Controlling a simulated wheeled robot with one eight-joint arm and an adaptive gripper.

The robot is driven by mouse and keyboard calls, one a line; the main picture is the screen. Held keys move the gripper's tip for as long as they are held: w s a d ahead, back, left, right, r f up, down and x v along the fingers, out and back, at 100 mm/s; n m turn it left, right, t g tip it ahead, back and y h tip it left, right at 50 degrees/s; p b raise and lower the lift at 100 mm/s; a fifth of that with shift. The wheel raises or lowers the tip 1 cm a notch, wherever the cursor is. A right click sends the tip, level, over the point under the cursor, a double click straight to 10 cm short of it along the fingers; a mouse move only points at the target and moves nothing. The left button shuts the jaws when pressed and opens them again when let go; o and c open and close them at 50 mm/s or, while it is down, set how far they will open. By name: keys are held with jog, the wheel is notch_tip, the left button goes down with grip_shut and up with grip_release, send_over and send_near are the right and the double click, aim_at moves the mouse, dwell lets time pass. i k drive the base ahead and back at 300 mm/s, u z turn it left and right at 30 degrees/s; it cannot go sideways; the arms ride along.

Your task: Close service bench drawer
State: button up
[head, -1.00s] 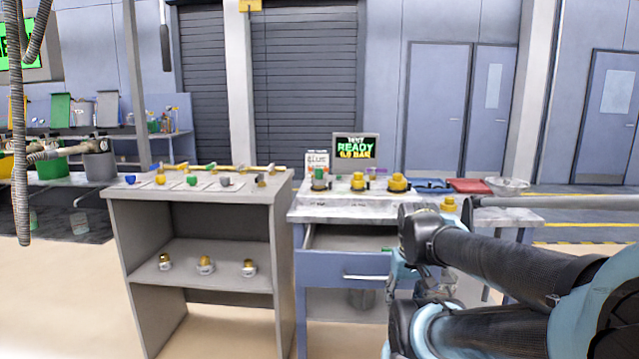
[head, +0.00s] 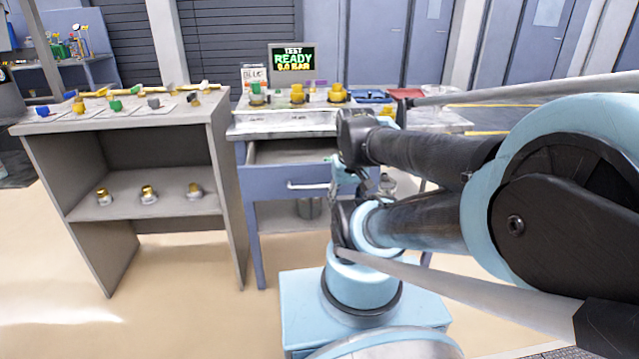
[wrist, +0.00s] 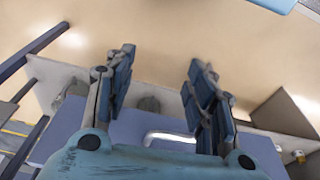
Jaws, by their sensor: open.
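A pale bar handle (head: 308,186) runs across the drawer front. It also shows in the wrist view (wrist: 170,137), between my finger bases. My gripper (wrist: 160,62) is open with nothing between its fingertips. In the head view my gripper (head: 338,172) is at the handle's right end, partly hidden by my arm. I cannot tell whether it touches the drawer.
A grey shelf unit (head: 120,135) stands close on the left, with small fittings on its top and middle shelf. On the bench top are yellow fittings (head: 338,93), a test display (head: 292,58) and a red tray (head: 406,93). Open floor lies in front.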

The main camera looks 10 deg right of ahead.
aim_at(284, 169)
jog(key=u, duration=1.15)
jog(key=k, duration=1.8)
jog(key=z, duration=1.05)
jog(key=i, duration=1)
